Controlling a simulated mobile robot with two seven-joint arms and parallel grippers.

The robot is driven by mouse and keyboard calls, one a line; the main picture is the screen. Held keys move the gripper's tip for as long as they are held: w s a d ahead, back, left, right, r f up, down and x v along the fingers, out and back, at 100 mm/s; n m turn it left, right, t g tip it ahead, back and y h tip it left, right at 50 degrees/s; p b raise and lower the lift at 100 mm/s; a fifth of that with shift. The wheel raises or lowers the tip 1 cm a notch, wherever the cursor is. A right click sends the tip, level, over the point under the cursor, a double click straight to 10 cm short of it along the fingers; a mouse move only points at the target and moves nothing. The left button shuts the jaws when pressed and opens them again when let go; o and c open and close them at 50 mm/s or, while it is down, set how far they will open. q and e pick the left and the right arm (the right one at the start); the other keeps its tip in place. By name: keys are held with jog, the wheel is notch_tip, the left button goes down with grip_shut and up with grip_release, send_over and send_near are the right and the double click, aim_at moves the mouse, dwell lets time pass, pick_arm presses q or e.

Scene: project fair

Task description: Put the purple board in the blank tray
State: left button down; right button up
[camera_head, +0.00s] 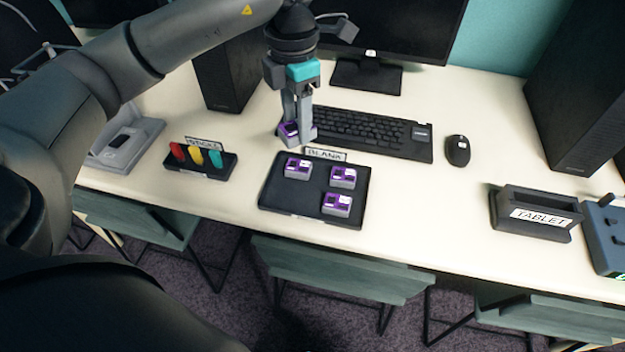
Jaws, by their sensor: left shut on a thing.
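My left gripper (297,122) is shut on a purple board (289,129) and points down. It is behind the upper left edge of the blank tray, left of the keyboard. Whether the board touches the table I cannot tell. The blank tray (277,200) is black, with a sign reading BLANK at its back edge. Several purple boards in grey bases sit in it: one at back left (298,168), one at back right (343,177) and one at front right (337,203). The front left part of the tray is bare. My right gripper is not in view.
A black keyboard (370,135) and a mouse (457,151) lie behind the tray. A small labelled tray (200,172) with red, yellow and teal pieces stands left. A TABLET holder (537,212) stands right. Table between tray and holder is clear.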

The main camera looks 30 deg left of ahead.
pick_arm(q)
jog(key=b, duration=0.1)
send_over(300, 197)
notch_tip(300, 197, down, 5)
notch_tip(300, 197, down, 8)
jog(key=shift+f+b, duration=0.1)
jog(key=shift+b, duration=1)
jog(key=shift+f+b, duration=0.5)
jog(key=shift+f, duration=1.25)
jog(key=shift+w+f, duration=0.1)
jog(key=shift+f, duration=0.45)
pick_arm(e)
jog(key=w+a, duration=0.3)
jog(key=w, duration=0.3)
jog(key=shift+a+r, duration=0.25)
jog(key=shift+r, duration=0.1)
pick_arm(q)
jog(key=shift+f, duration=0.15)
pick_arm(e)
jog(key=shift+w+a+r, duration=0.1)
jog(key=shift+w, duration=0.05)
pick_arm(q)
jog(key=shift+c, duration=1.7)
grip_release()
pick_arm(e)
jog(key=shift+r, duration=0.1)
